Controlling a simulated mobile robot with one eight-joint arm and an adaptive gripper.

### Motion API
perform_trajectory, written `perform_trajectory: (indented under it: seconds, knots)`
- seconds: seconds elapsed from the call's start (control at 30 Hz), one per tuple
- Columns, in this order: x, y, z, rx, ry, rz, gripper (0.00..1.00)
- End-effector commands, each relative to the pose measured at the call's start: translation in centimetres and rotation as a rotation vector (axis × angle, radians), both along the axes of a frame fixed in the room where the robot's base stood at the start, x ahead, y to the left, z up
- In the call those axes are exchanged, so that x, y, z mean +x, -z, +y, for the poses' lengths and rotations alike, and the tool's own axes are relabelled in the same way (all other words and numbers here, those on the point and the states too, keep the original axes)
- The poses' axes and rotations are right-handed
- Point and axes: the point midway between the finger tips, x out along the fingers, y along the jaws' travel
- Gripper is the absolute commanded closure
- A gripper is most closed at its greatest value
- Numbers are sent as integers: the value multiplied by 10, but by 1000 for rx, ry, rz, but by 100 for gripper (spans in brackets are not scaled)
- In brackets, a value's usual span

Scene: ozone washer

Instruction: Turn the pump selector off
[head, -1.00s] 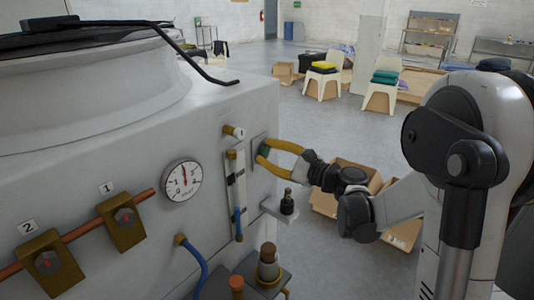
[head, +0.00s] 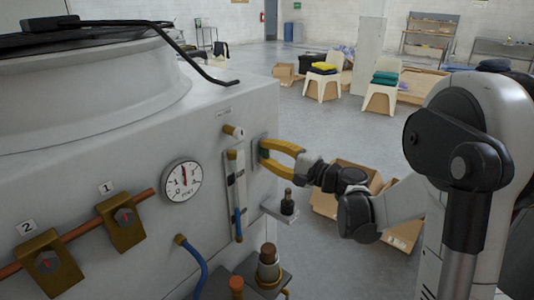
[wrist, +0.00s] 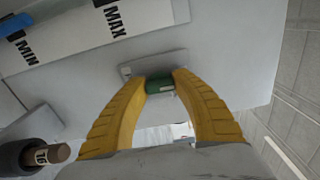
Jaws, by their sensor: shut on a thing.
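The pump selector (wrist: 160,83) is a small green knob on a grey plate (wrist: 140,66), seen in the wrist view. The plate is fixed to the washer's grey wall. My gripper (head: 264,152) has yellow fingers and reaches the plate from the right in the head view. In the wrist view my gripper (wrist: 161,80) has one fingertip on each side of the green knob and is shut on it. The fingers hide the knob's sides, and any marks for its setting cannot be read.
Left of the plate is a level gauge (head: 234,190), marked MIN and MAX in the wrist view. A round pressure gauge (head: 181,181) and valves 1 (head: 121,220) and 2 (head: 46,264) are further left. A small bracket with a black fitting (head: 287,203) juts out below my gripper.

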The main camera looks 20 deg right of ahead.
Motion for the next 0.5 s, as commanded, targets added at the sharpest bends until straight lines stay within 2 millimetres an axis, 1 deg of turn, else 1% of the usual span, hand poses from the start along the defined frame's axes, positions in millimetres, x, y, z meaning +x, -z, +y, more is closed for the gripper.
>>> perform_trajectory:
  seconds: [0.2,0.5]
  knots:
    - [1,-1,0,-41,1,-32,98]
    - [1,-1,0,-52,1,-40,98]
